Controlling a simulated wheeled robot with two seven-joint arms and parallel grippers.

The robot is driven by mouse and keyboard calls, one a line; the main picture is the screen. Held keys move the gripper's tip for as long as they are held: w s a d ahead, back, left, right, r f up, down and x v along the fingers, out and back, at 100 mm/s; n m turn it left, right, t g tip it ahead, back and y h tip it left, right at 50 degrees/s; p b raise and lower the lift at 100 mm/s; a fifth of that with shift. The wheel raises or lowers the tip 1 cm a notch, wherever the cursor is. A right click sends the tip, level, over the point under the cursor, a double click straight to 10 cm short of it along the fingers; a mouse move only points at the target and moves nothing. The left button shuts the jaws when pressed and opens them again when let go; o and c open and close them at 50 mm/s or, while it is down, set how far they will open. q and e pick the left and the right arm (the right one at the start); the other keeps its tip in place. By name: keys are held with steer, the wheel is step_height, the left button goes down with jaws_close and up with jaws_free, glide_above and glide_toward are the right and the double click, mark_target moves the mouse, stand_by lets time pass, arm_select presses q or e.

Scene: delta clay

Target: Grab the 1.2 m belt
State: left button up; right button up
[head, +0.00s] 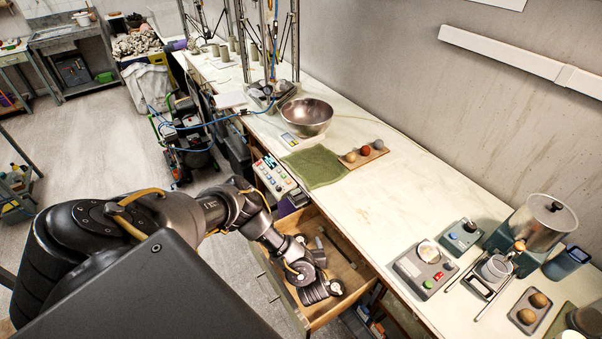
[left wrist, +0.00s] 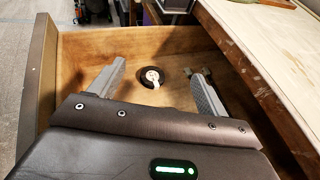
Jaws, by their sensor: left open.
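A wooden drawer (head: 344,261) stands pulled out from under the long bench. In the left wrist view, a small dark coil with a pale tag (left wrist: 153,82) lies on the drawer floor; it looks like a rolled belt, but no length can be read. My left gripper (head: 320,290) is over the drawer, pointing down into it. In the left wrist view its two grey fingers (left wrist: 157,84) are apart, with the coil showing between and beyond them. Nothing is between the fingers. My right gripper is not in view.
A dark tool (left wrist: 207,73) lies in the drawer beside the right finger. The drawer walls (left wrist: 38,75) and bench edge (left wrist: 240,60) stand close around the gripper. On the bench are a metal bowl (head: 306,117), a green cloth (head: 314,167) and a grey scale (head: 425,270).

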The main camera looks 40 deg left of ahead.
arm_select(q)
steer(key=b, duration=0.7)
glide_toward(300, 240)
steer(key=shift+w+a+f, duration=0.1)
steer(key=shift+f, duration=0.3)
steer(key=shift+w+a+f, duration=0.1)
steer(key=shift+w+a, duration=0.3)
steer(key=shift+a, duration=0.05)
steer(key=b+x, duration=0.4)
steer(key=x, duration=0.1)
steer(key=shift+w+a+f, duration=0.1)
steer(key=shift+a+f, duration=0.05)
steer(key=shift+f, duration=0.05)
steer(key=shift+w+a+b, duration=0.2)
steer(key=shift+b, duration=0.15)
steer(key=shift+r, duration=0.1)
